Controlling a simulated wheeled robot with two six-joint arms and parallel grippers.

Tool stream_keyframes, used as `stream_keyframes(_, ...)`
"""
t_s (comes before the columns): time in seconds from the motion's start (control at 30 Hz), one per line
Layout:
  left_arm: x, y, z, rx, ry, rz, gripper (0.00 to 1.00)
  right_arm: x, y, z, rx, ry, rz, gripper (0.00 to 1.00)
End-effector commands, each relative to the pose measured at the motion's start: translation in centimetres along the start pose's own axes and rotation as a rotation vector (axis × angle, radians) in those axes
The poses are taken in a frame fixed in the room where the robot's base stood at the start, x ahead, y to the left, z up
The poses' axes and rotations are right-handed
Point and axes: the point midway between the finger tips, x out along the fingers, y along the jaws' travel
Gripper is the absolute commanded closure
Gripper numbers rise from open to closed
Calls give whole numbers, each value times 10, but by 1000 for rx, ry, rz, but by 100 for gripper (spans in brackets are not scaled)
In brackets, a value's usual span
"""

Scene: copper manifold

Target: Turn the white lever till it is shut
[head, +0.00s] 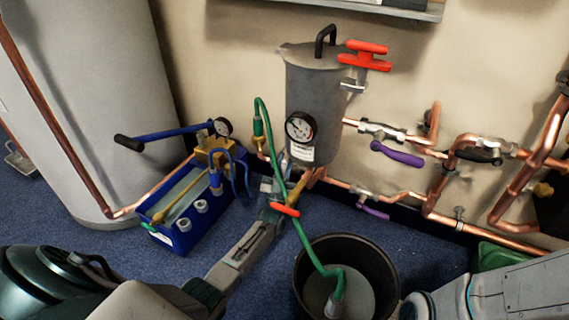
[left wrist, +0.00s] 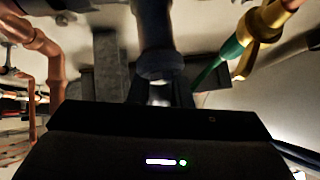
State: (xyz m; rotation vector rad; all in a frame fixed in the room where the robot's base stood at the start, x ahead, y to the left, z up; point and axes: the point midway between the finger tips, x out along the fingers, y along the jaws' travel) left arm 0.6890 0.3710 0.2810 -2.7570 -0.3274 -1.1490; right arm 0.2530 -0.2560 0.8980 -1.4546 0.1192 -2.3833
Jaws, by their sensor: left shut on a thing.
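My left gripper (head: 277,188) reaches in under the grey pot (head: 313,100), at the low pipework behind the green hose. It is shut on a small pale piece, which I take to be the white lever; it shows as a bright spot in the left wrist view (left wrist: 160,93), below a dark round fitting (left wrist: 156,45). Most of the lever is hidden by the gripper, so its angle cannot be told. A red lever (head: 285,209) lies close in front of the gripper. My right gripper is not in view.
A black bucket (head: 382,270) with the green hose (head: 300,235) in it stands to the right of my left arm. A blue pump box (head: 180,240) stands to its left. Copper pipes with purple levers (head: 397,153) run along the wall at right.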

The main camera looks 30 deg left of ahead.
Motion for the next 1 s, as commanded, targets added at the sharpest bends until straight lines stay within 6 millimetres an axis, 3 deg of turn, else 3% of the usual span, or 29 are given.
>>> stream_keyframes(0.2,-2,3,0,3,0,4,100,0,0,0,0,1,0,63)
stream_keyframes(0.23,-2,3,0,2,0,4,76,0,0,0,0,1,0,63)
stream_keyframes(0.3,-2,3,0,2,0,3,63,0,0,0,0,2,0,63)
stream_keyframes(0.33,-2,3,0,1,0,3,61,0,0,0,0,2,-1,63)
stream_keyframes(0.67,-5,2,0,0,-1,1,61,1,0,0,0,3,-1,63)
stream_keyframes(0.77,-17,2,0,0,-3,1,61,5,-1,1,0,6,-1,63)
stream_keyframes(1.0,-66,3,0,1,-5,3,61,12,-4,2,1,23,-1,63)
